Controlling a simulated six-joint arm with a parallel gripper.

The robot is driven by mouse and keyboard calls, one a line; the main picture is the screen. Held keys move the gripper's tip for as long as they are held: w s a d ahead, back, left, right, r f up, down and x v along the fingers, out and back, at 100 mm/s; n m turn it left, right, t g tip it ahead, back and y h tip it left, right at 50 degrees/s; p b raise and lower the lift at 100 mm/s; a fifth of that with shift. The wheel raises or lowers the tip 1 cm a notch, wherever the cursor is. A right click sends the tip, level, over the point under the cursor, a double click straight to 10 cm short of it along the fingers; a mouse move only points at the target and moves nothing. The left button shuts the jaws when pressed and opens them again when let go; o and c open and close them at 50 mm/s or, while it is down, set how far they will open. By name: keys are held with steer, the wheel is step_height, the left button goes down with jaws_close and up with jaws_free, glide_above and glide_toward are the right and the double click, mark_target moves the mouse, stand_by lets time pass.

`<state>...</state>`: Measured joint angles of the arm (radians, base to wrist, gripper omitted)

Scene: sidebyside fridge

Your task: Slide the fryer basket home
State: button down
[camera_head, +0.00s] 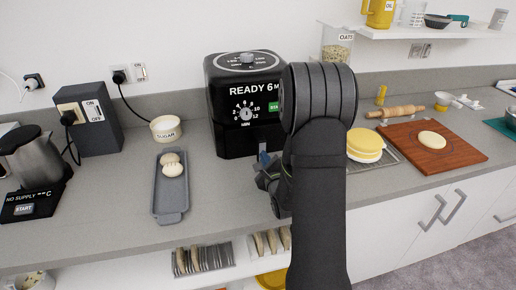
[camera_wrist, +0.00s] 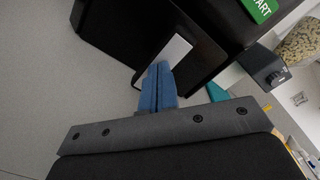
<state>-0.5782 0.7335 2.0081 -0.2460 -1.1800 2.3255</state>
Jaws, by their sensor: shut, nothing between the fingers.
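The black air fryer (camera_head: 245,105) stands on the counter against the wall, with a timer dial and a green START label on its front. In the wrist view, the fryer basket (camera_wrist: 122,28) is a black block with a pale metal handle strip (camera_wrist: 170,52). How far it sticks out from the body is hard to tell. My gripper (camera_wrist: 158,75) has its blue fingers together and empty, tips at or very near the lower end of the handle strip; contact is unclear. In the head view my gripper (camera_head: 264,155) is low before the fryer, and my arm hides the fryer's right side.
A grey tray (camera_head: 158,209) with buns lies left of the fryer, near a sugar bowl (camera_head: 166,130). A yellow round item (camera_head: 364,146) on a rack and a wooden board (camera_head: 458,160) with dough are at right. Counter before the fryer is mostly clear.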

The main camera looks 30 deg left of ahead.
steer(key=shift+v, duration=2.95)
steer(key=shift+x, duration=2.75)
steer(key=shift+v, duration=5.05)
steer(key=shift+w, duration=0.45)
